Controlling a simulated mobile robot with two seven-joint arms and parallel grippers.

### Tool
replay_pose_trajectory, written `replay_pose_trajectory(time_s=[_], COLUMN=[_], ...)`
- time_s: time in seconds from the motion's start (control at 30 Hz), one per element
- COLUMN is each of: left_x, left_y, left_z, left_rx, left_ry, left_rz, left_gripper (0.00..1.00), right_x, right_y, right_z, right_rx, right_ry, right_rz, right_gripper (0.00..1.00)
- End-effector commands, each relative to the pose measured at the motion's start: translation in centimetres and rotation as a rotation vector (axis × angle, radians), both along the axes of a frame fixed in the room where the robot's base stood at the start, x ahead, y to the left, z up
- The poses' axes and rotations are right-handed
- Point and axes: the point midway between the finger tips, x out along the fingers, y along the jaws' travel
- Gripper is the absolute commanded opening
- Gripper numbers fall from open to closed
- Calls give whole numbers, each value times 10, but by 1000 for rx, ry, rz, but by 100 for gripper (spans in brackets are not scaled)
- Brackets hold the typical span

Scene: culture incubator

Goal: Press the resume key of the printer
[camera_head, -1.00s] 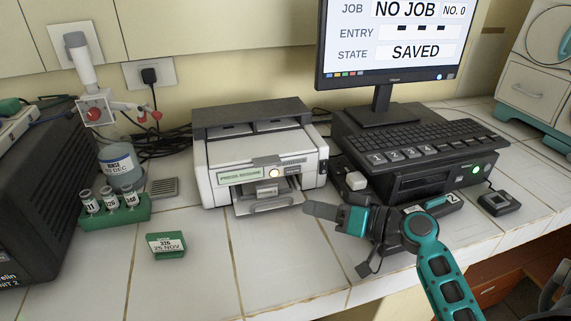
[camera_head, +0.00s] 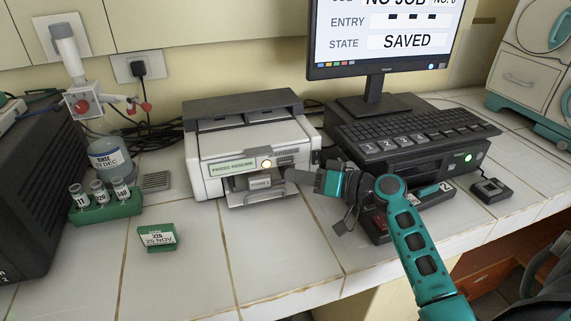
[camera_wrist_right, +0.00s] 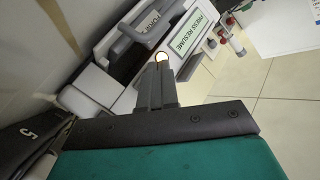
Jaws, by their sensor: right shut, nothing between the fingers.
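The white and grey printer (camera_head: 215,150) stands on the tiled bench, left of the computer. Its green display (camera_head: 231,168) reads "PRESS RESUME", legible in the right wrist view (camera_wrist_right: 184,36). A round lit key (camera_head: 267,163) glows beside the display. In the right wrist view the lit key (camera_wrist_right: 161,57) shows just beyond my fingertips. My right gripper (camera_head: 291,175) is shut and empty, its fingertips in front of the printer, a little right of and below the key. I cannot tell whether they touch the printer. My left gripper is not in view.
A computer (camera_head: 400,160) with keyboard and monitor (camera_head: 385,40) stands to the right of the printer. A green vial rack (camera_head: 105,208) and a small green labelled block (camera_head: 157,238) sit to the left. The bench in front of the printer is clear.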

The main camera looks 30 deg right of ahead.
Motion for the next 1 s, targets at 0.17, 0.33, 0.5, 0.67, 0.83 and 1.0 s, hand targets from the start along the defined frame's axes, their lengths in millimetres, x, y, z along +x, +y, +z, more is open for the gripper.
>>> replay_pose_trajectory(time_s=[0.17,0.33,0.5,0.67,0.83,1.0], left_x=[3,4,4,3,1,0], left_y=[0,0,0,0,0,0], left_z=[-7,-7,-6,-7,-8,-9], left_rx=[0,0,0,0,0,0], left_ry=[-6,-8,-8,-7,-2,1], left_rz=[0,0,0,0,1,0], left_gripper=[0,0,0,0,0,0], right_x=[12,15,15,15,15,15], right_y=[-3,-4,-3,-3,-3,-3], right_z=[-2,0,0,0,0,0], right_rx=[1,0,0,1,1,1], right_ry=[1,0,0,1,1,1], right_rz=[1,0,0,0,0,0], right_gripper=[0,0,0,0,0,0])
